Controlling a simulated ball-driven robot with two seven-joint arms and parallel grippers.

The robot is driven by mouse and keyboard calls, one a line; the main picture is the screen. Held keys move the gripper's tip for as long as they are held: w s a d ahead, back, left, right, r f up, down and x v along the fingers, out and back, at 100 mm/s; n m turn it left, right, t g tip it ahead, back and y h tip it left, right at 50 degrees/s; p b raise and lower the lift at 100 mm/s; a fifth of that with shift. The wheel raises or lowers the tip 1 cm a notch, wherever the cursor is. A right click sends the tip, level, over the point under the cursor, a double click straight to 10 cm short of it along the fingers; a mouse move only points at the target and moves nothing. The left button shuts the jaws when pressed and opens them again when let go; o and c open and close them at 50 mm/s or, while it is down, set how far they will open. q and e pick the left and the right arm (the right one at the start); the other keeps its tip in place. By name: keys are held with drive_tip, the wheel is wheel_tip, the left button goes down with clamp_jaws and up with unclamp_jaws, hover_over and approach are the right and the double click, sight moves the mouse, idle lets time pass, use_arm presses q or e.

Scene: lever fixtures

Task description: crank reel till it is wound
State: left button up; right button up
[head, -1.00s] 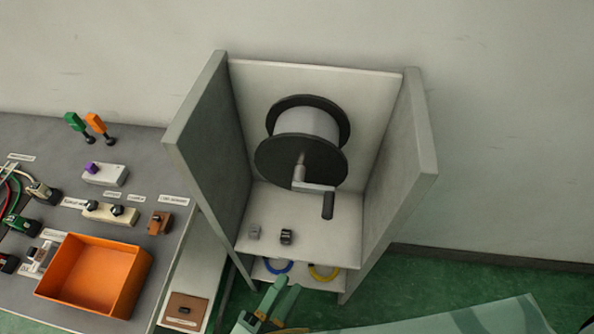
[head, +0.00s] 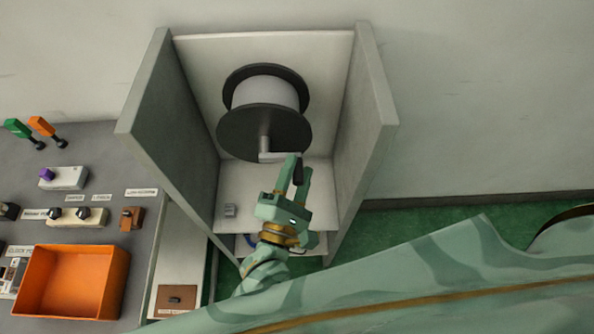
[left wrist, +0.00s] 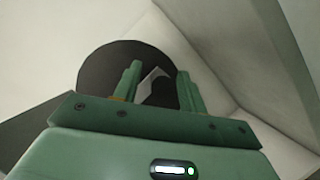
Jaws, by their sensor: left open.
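The reel (head: 264,100) has a light grey drum between two dark discs and stands in an open-fronted grey booth. Its crank is a pale arm (head: 278,157) with a dark handle (head: 298,172), at the lower right of the front disc. My left gripper (head: 298,175) is open at the handle, its fingers around it in the head view; whether they touch it I cannot tell. In the left wrist view the crank arm (left wrist: 152,85) shows between the open fingers (left wrist: 158,84), with the dark disc (left wrist: 98,75) behind. My right gripper is not in view.
The booth's side walls (head: 160,130) and (head: 364,120) stand close on both sides of the reel. A small grey block (head: 230,210) sits on its shelf.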

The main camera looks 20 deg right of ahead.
use_arm(q)
drive_tip(key=shift+d, duration=0.15)
clamp_jaws()
drive_tip(key=shift+f+m+g+p, duration=0.2)
drive_tip(key=shift+m+g+p, duration=0.1)
drive_tip(key=shift+m+p, duration=0.5)
drive_tip(key=shift+a+f+m+g+p, duration=0.2)
drive_tip(key=shift+f+m+g+p, duration=0.35)
drive_tip(key=shift+m+p, duration=0.5)
drive_tip(key=shift+w+a+f+m+g+y+p, duration=0.15)
drive_tip(key=shift+a+f+m+g+p, duration=0.15)
drive_tip(key=shift+f+m+p, duration=0.5)
drive_tip(key=shift+a+f+m+g+y+p, duration=0.15)
drive_tip(key=shift+f+m+g+p, duration=0.25)
drive_tip(key=shift+m, duration=0.65)
